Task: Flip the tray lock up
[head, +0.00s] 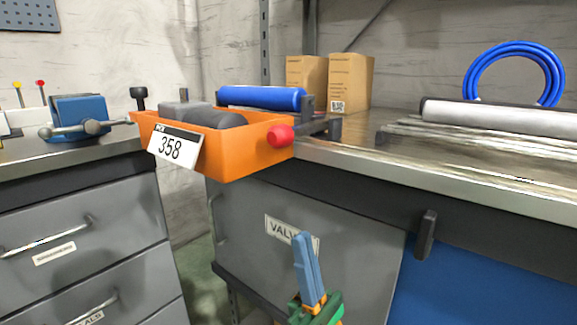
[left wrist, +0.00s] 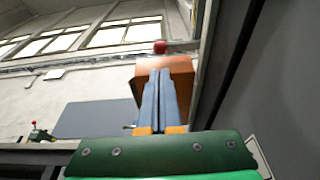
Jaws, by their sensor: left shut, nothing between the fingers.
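An orange tray (head: 232,150) with a "358" label (head: 172,146) spans the corner between two benches. A red knob (head: 280,136) sits at its right end, beside a dark bracket (head: 325,128); I cannot tell whether this is the lock. My left gripper (head: 301,240), with blue fingers, is shut and empty, pointing up in front of the grey cabinet, below and apart from the tray. In the left wrist view the shut fingers (left wrist: 161,74) overlap the orange tray (left wrist: 182,78), with the red knob (left wrist: 160,47) above them. My right gripper is out of view.
A dark handle-like piece (head: 426,235) sticks out of the right bench's front. A blue cylinder (head: 262,97) and grey items lie in or behind the tray. Cardboard boxes (head: 350,82), a blue hose coil (head: 515,50) and a blue vise (head: 80,115) stand on the benches.

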